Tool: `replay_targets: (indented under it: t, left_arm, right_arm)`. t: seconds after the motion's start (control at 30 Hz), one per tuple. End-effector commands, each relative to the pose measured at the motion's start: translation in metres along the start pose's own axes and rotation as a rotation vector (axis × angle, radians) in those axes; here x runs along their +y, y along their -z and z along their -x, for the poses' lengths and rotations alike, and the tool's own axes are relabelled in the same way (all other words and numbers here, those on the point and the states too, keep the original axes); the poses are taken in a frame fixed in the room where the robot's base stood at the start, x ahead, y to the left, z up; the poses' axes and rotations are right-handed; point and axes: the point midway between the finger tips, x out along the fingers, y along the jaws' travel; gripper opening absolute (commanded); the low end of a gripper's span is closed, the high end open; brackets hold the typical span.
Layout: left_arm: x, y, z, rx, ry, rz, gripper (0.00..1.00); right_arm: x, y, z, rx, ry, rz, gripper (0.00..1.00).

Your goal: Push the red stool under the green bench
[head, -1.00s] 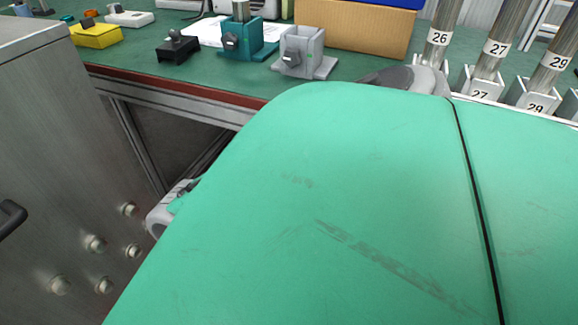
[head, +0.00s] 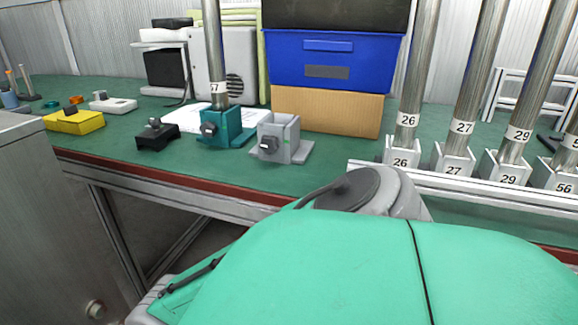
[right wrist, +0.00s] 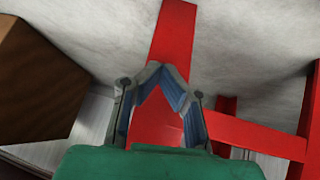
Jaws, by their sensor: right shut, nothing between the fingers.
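The green bench (head: 225,174) crosses the head view, its top carrying several items and its metal frame and dark underside showing at lower left. The red stool (right wrist: 173,40) shows only in the right wrist view, as red bars against a pale, mottled surface. One bar runs up the middle, and others cross at lower right. My right gripper (right wrist: 163,76) is shut and empty in front of the middle bar. I cannot tell whether its fingertips touch the bar. The stool is out of the head view, as is my left gripper. How far the stool is from the bench cannot be seen.
A grey metal cabinet (head: 60,225) stands at the left, near the bench front. Blue and cardboard boxes (head: 325,110), fixtures and numbered metal tubes (head: 407,120) stand on the bench. A brown block-like object (right wrist: 38,80) is at the left in the right wrist view.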

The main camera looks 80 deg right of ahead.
Motion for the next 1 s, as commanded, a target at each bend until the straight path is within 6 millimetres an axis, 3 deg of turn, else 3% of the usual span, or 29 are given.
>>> replay_targets:
  t: [0.53, 1.0]
  left_arm:
    - [0.000, 0.000, 0.000, 0.000, 0.000, 0.000, 0.40]
    - [0.000, 0.000, 0.003, 0.000, 0.000, 0.000, 0.40]
  right_arm:
    - [0.000, 0.001, -0.001, 0.000, 0.000, 0.000, 0.00]
    - [-0.004, 0.028, -0.020, 0.002, 0.000, -0.001, 0.00]
